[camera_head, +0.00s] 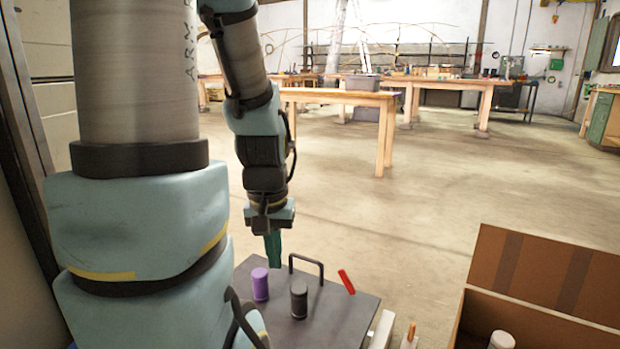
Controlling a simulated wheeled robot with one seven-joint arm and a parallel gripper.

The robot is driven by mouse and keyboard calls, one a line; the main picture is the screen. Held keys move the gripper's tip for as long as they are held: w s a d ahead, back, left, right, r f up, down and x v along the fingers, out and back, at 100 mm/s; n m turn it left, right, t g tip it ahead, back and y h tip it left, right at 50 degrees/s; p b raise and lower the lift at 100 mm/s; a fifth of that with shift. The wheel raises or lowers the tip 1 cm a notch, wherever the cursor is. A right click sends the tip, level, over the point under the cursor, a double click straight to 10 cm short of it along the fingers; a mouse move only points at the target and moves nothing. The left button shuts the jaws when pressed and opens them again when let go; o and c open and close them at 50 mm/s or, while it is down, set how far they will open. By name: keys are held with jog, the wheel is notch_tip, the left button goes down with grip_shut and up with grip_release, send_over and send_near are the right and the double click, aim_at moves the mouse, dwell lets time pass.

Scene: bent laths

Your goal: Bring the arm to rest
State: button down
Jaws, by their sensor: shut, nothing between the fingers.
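My arm stands large at the left and centre of the view, with its upper links reaching past the top edge. Its forearm hangs down, and my gripper (273,262) points downward with its green fingers shut and nothing between them. It shows above or just behind the back edge of a dark flat surface (335,318); I cannot tell the exact gap. A purple cylinder (260,284) and a dark grey cylinder (299,300) stand upright on that surface, below and near the gripper.
A dark handle (308,261) and a red item (346,281) are on the dark surface. An open cardboard box (540,285) stands at the lower right. Wooden tables (340,96) with a grey bin (362,83) stand farther back. The floor between is clear.

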notch_tip(320, 180, up, 32)
jog(key=p, duration=3)
jog(key=shift+r, duration=0.1)
